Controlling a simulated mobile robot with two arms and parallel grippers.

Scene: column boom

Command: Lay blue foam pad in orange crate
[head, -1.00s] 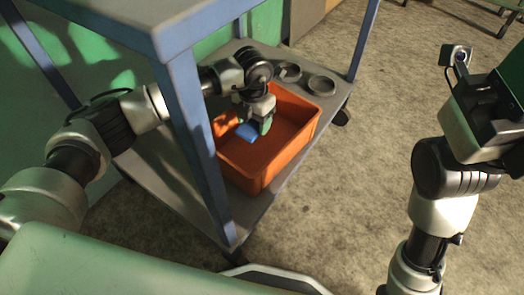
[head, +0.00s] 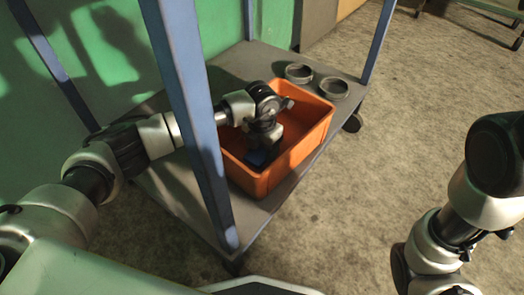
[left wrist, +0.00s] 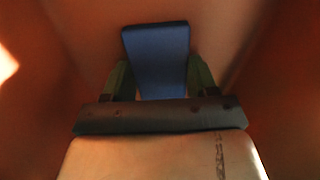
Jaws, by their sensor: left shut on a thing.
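The orange crate (head: 312,142) stands on the lower shelf of a blue-framed cart. My left gripper (head: 264,150) reaches down inside the crate, near its left side. It is shut on the blue foam pad (head: 256,158), which shows only in part below the gripper in the head view. In the left wrist view the pad (left wrist: 158,55) sits between the two green fingers (left wrist: 160,80), with the crate's orange walls around it. I cannot tell whether the pad touches the crate floor. My right arm shows at the right of the head view, but its gripper is out of the picture.
Two grey round dishes (head: 299,73) stand on the shelf (head: 240,62) behind the crate. A blue cart post (head: 190,110) rises close to my left arm, in front of the crate. The concrete floor at the right is open.

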